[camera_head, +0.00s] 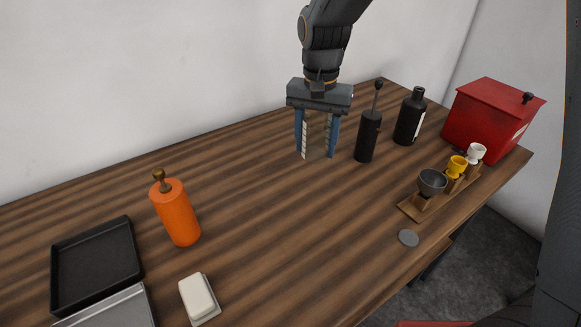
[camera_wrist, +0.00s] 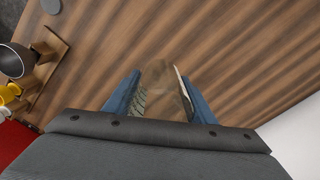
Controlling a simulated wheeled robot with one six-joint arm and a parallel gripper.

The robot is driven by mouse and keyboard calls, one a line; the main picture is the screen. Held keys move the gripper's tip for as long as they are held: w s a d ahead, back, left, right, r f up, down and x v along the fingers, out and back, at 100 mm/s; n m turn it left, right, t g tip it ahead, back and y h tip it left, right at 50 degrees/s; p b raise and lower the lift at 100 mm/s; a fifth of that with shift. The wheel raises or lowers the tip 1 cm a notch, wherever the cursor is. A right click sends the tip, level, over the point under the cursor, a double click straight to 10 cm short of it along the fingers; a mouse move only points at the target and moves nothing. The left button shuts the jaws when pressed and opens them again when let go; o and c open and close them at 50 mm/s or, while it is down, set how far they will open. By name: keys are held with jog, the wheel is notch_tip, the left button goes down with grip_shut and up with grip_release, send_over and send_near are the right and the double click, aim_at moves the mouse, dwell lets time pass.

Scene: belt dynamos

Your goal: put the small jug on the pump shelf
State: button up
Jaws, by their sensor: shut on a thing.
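My gripper (camera_head: 318,156) is above the wooden table, pointing down, with its blue fingers apart around a clear, see-through thing (camera_head: 317,138). I take this to be the small jug, though its outline is faint. It also shows in the wrist view as a pale glassy shape (camera_wrist: 160,78) between the fingertips (camera_wrist: 158,82). Whether its base touches the table is unclear. No shelf is plainly marked as the pump shelf. A low wooden rack (camera_head: 409,208) at the right holds a grey cup (camera_head: 432,182), a yellow cup (camera_head: 457,165) and a white cup (camera_head: 476,152).
A black pump-like cylinder (camera_head: 367,138) stands just right of my gripper, with a black bottle (camera_head: 409,120) and red box (camera_head: 490,118) beyond. An orange mill (camera_head: 177,213), black tray (camera_head: 96,262) and white block (camera_head: 198,296) are at left. The table's middle is clear.

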notch_tip(320, 180, down, 10)
jog(key=shift+r+p, duration=0.1)
jog(key=shift+p, duration=1.05)
jog(key=o, duration=1.2)
